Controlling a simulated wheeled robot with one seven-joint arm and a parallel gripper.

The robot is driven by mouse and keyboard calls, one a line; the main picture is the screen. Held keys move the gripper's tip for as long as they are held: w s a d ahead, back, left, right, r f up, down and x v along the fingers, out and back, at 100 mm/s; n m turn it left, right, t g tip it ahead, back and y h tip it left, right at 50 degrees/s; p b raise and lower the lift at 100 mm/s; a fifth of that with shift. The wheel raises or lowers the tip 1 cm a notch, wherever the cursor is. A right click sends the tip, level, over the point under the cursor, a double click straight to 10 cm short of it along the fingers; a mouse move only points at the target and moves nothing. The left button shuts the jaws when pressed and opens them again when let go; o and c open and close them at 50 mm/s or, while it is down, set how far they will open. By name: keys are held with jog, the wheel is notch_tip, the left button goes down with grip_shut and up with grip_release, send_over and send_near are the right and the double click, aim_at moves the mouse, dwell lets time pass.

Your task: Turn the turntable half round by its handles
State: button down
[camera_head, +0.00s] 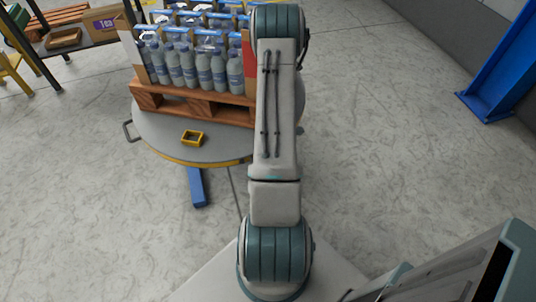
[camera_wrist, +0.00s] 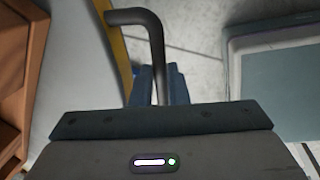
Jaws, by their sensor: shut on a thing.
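The turntable (camera_head: 160,128) is a round grey disc with a yellow edge. A wooden pallet (camera_head: 195,105) loaded with several capped bottles (camera_head: 188,68) stands on it. One handle (camera_head: 128,131), a small dark loop, sticks out at its left side. In the wrist view, a bent dark grey handle (camera_wrist: 155,40) stands out from the yellow rim beside the turntable top (camera_wrist: 72,70). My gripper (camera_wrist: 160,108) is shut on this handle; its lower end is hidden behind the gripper. In the head view my arm hides the gripper and the turntable's right part.
A table with boxes (camera_head: 103,23) stands back left, a blue post (camera_head: 496,62) at right. The floor between is clear.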

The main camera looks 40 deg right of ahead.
jog(key=shift+s+d, duration=0.25)
jog(key=shift+d, duration=0.3)
jog(key=c, duration=1.4)
grip_release()
jog(key=shift+r+p, duration=0.3)
jog(key=shift+p, duration=0.05)
notch_tip(320, 180, up, 13)
jog(key=s+p, duration=0.2)
jog(key=p, duration=0.6)
jog(key=shift+s+a, duration=0.25)
